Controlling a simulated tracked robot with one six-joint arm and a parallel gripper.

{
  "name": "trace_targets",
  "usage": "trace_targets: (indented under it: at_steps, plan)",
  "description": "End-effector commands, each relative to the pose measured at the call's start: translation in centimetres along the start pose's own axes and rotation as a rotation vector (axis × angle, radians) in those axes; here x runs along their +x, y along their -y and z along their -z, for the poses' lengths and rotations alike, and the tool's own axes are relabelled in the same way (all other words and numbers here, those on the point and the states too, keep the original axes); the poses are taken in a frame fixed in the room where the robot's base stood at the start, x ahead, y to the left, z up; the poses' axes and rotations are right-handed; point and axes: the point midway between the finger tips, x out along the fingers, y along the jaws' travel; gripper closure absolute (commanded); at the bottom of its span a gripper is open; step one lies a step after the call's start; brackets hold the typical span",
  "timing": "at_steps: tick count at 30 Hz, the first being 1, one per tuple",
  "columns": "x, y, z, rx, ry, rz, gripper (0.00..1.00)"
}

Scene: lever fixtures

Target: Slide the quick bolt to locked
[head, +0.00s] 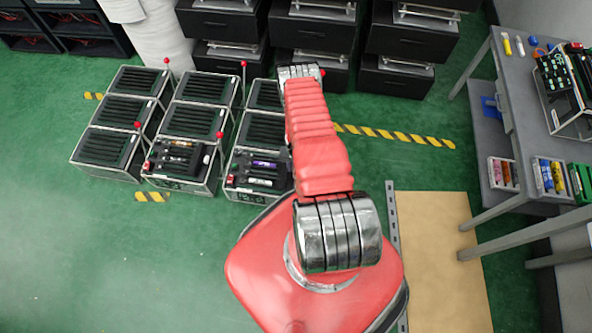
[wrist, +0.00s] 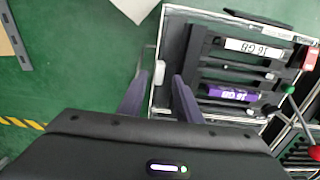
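My gripper (wrist: 158,84) shows in the wrist view with its two purple-grey fingers apart. It is at the near left edge of an open-topped case (wrist: 168,35) with a metal frame. A small metal piece (wrist: 160,73) stands at that edge, in line with the gap between the fingers. It may be the quick bolt, but I cannot tell for sure, nor whether it is locked. I cannot tell whether the fingers touch it. In the head view my red arm reaches up over the right row of cases (head: 258,172) and hides part of it; the gripper is not visible there.
The case holds a white module (wrist: 258,47) and a purple module (wrist: 234,93). A red tab (wrist: 310,58) and a red-balled lever (wrist: 290,90) are at the right. Black drawer units (head: 313,28) stand behind; a grey table (head: 510,75) stands right. Green floor at left is clear.

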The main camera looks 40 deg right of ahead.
Motion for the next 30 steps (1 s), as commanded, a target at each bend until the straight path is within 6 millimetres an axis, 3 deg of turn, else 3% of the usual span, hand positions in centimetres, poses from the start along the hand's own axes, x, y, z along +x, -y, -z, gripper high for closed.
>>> trace_targets:
  at_steps: [9, 21, 30]
  plan:
    - [2.7, 0.0, 0.0, 0.0, 0.0, 0.0, 0.69]
    - [3.1, 0.0, 0.0, 0.0, 0.0, 0.0, 0.69]
    - [3.1, 0.0, 0.0, 0.0, 0.0, 0.0, 0.89]
